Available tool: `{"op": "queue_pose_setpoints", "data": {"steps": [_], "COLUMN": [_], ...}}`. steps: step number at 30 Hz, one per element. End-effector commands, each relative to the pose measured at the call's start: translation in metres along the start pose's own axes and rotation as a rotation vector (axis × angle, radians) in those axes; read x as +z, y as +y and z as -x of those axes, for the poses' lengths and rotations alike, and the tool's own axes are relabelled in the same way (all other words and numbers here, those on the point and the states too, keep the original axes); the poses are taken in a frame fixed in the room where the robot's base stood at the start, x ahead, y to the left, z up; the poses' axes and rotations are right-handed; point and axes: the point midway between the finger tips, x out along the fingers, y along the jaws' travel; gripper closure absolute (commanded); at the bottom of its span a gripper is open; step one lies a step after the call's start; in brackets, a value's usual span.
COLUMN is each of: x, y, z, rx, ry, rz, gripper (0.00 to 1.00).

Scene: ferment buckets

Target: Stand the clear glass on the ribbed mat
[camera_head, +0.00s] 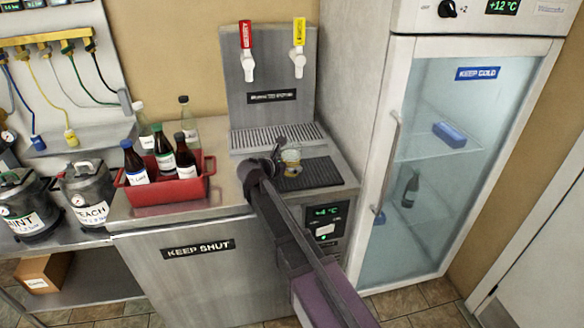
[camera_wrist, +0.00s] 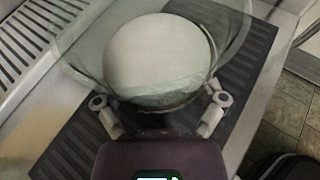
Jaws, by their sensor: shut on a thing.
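The clear glass (camera_head: 291,158) looks upright, with something amber and pale inside in the head view. My gripper (camera_head: 277,160) is shut on it from the left side. In the wrist view the glass (camera_wrist: 235,45) fills the top middle, with a pale round surface inside, between the two fingers of my gripper (camera_wrist: 161,103). The dark ribbed mat (camera_head: 322,174) lies on the steel counter under the glass, and shows around it in the wrist view (camera_wrist: 85,150). I cannot tell whether the glass base touches the mat.
The drip grate (camera_head: 270,138) and tap tower with red and yellow handles (camera_head: 262,75) stand behind. A red crate (camera_head: 172,187) of bottles is at left on the counter. A tall glass-door fridge (camera_head: 440,150) stands close on the right. The mat's right part is bare.

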Motion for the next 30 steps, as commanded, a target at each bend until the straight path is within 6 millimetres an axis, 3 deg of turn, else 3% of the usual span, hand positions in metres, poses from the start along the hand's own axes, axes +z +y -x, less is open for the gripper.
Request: {"op": "queue_pose_setpoints", "data": {"steps": [11,12,30], "x": [-0.0028,-0.0022,0.0019], "y": [-0.0001,0.0,0.0], "z": [-0.0011,-0.0008,0.0008], "rx": [0.0,0.0,0.0], "ry": [-0.001,0.0,0.0], "rz": [0.001,0.0,0.0], "gripper": [0.71,0.01,0.0]}}
